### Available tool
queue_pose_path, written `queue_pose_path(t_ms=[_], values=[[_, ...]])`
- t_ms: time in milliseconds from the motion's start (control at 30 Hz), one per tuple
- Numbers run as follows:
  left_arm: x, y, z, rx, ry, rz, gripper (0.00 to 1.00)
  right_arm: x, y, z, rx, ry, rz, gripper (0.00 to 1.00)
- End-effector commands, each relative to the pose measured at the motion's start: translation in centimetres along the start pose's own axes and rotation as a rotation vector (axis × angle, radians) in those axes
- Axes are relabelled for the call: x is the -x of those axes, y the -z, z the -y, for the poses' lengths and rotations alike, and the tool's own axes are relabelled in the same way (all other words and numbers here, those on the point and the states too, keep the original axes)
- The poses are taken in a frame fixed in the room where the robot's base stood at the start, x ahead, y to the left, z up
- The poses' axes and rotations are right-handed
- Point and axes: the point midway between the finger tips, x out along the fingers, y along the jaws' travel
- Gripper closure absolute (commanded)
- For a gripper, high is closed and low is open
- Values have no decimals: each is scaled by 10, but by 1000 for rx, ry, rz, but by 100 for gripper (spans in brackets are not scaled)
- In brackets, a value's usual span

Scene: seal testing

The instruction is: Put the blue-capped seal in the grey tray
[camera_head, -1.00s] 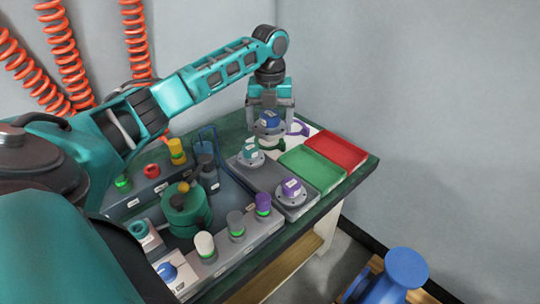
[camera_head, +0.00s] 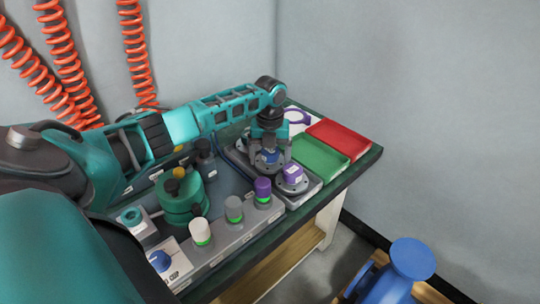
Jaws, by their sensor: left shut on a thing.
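My left gripper (camera_head: 270,149) points down and is shut on the blue-capped seal (camera_head: 267,158). The seal is over the grey tray (camera_head: 309,190), close to its surface; I cannot tell whether it touches. A purple-capped seal (camera_head: 292,176) stands in the tray just right of and nearer than the held one. The teal-capped seal in the tray is hidden behind my left arm and gripper. My right gripper is not in view.
A green tray (camera_head: 320,157) and a red tray (camera_head: 342,137) lie empty to the right. A green pump-like fixture (camera_head: 184,197) and a row of capped buttons (camera_head: 234,208) stand at the left and front.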

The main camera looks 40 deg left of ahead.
Motion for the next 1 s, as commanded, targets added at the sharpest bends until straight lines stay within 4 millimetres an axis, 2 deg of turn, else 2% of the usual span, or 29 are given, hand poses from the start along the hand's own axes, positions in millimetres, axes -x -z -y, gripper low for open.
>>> queue_pose_path(t_ms=[100, 367, 400, 500, 800, 867, 1000], values=[[0, -1, 0, 1, 3, 4, 63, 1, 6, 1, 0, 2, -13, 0], [-3, -1, 0, 1, 3, 3, 63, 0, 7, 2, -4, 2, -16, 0], [-4, -1, 0, 1, 1, 2, 11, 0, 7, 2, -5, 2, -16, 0], [-4, 0, 0, 1, 1, 2, 1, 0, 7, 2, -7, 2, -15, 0], [0, -1, 0, 0, 1, 2, 0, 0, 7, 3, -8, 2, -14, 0], [6, -1, 0, 0, 2, 3, 0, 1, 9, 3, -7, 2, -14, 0], [31, -1, 0, -1, 2, 4, 0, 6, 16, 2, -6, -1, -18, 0]])
